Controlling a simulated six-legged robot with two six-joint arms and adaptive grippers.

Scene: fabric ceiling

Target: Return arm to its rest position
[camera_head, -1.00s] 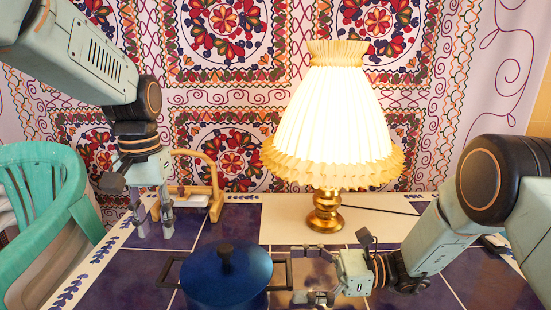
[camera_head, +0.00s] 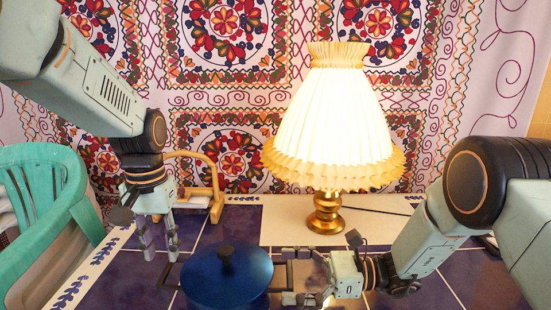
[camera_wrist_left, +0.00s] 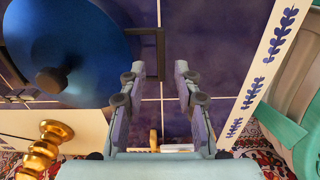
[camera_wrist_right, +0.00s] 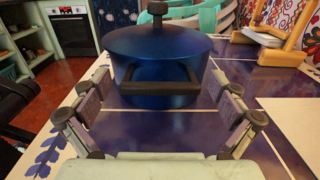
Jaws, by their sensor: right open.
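My left gripper (camera_head: 161,254) is open and empty, pointing down over the tiled table, behind and left of the blue pot. In the left wrist view its fingers (camera_wrist_left: 155,78) stand apart over bare tile. My right gripper (camera_head: 294,276) is open at the right side of the blue lidded pot (camera_head: 225,280). In the right wrist view the pot (camera_wrist_right: 158,50) stands straight ahead, with its near handle (camera_wrist_right: 160,80) between the spread fingertips. I cannot tell whether the fingers touch the handle.
A lit lamp (camera_head: 327,215) with a pleated shade stands on a pale panel behind the right gripper. A wooden stand (camera_head: 216,190) is behind the left gripper. A green chair (camera_head: 45,200) is at the left. Dark tiles (camera_head: 460,275) at the right are mostly clear.

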